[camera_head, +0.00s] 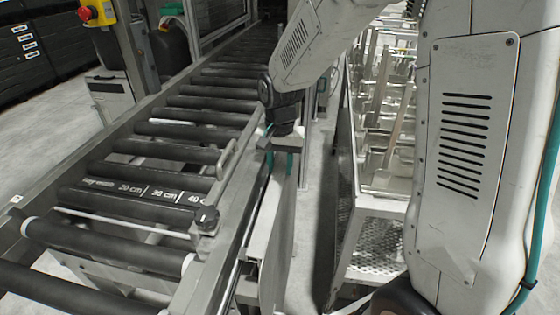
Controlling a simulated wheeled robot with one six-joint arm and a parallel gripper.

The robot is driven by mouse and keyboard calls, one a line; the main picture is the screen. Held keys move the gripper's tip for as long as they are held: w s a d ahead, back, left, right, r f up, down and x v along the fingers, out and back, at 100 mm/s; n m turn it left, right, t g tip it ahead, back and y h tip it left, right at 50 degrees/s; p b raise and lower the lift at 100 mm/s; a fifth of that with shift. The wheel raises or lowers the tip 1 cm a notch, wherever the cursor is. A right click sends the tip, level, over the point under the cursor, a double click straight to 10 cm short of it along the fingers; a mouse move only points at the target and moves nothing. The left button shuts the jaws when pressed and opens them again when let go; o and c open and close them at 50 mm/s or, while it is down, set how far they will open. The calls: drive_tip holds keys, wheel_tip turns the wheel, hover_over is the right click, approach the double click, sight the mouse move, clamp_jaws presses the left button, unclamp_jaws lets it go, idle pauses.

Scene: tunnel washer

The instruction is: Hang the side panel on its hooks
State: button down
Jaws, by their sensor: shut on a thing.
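The side panel (279,232) is a grey upright sheet beside the right flank of the roller conveyor. My gripper (280,160) comes down from above at the panel's far upper part. Its teal finger pads show on either side of the panel's top edge, and it is shut on the panel. A grey bracket (246,287) shows at the conveyor's side by the panel's near end. I cannot tell whether it is one of the hooks or whether the panel touches it. The panel's lower edge and any other hooks are hidden.
The roller conveyor (150,157) runs along the left, with a black knob (207,215) on its near right rail. A metal rack with a perforated shelf (375,252) stands to the right of the panel. A narrow strip of floor (313,215) lies between them.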

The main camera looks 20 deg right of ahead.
drive_tip(key=shift+f, duration=0.85)
idle(0.4)
drive_tip(key=c, duration=0.9)
unclamp_jaws()
drive_tip(key=shift+f, duration=0.1)
wheel_tip(320, 180, up, 8)
drive_tip(key=shift+f, duration=0.1)
drive_tip(key=shift+s+d+r+n+t, duration=0.4)
drive_tip(key=shift+s+r+n, duration=1)
drive_tip(key=shift+s, duration=2.95)
drive_tip(key=shift+s+d+r+n+t, duration=0.15)
drive_tip(key=shift+s+d+r+n, duration=0.6)
drive_tip(key=shift+s+r, duration=2.3)
drive_tip(key=shift+s+d+r+n+t, duration=0.3)
drive_tip(key=shift+s+n, duration=0.95)
drive_tip(key=shift+s, duration=4.35)
